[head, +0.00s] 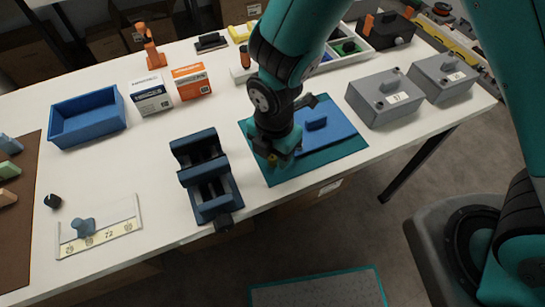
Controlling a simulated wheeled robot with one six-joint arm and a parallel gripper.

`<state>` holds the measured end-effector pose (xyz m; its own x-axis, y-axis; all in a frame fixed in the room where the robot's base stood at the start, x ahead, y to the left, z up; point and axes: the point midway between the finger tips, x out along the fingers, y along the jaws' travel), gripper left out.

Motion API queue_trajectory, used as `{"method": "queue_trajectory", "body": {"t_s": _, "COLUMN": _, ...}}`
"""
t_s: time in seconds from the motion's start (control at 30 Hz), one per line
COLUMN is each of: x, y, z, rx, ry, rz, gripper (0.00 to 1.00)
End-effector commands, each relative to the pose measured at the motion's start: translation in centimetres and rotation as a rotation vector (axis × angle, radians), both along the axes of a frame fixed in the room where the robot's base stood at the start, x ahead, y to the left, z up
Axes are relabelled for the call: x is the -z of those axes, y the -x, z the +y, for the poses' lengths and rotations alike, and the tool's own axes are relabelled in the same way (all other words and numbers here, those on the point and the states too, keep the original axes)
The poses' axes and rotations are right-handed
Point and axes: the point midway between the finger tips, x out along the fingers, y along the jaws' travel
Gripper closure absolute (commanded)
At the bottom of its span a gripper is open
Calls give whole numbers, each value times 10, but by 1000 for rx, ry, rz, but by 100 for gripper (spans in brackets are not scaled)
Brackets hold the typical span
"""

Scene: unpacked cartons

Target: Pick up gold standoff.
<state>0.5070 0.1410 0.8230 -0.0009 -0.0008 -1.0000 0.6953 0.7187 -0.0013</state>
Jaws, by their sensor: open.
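My gripper (279,160) points down over the left part of a teal mat (350,148), beside a blue plate (335,134) with a raised handle. The gripper is open, though its fingers are small and dark here. A small gold-coloured spot (272,159) shows at its tip. I cannot tell whether this is the gold standoff or part of the gripper. No other gold standoff can be made out, and the arm hides part of the mat.
A dark blue vise (207,178) stands left of the mat, and two grey boxes (383,98) (443,75) stand right. A blue bin (87,117), two small cartons (150,97) (191,81) and a divided tray (350,48) lie farther back. The table's front edge is near the mat.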

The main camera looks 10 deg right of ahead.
Motion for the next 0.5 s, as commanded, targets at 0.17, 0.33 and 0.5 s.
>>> {"method": "queue_trajectory", "body": {"t_s": 0.17, "x": 14, "y": 0, "z": 1, "rx": -1, "ry": -1, "rz": -1, "gripper": 51}}
{"method": "queue_trajectory", "body": {"t_s": 0.33, "x": 14, "y": 0, "z": 1, "rx": -1, "ry": -1, "rz": -1, "gripper": 51}}
{"method": "queue_trajectory", "body": {"t_s": 0.5, "x": 14, "y": 0, "z": 1, "rx": -2, "ry": -1, "rz": -1, "gripper": 86}}
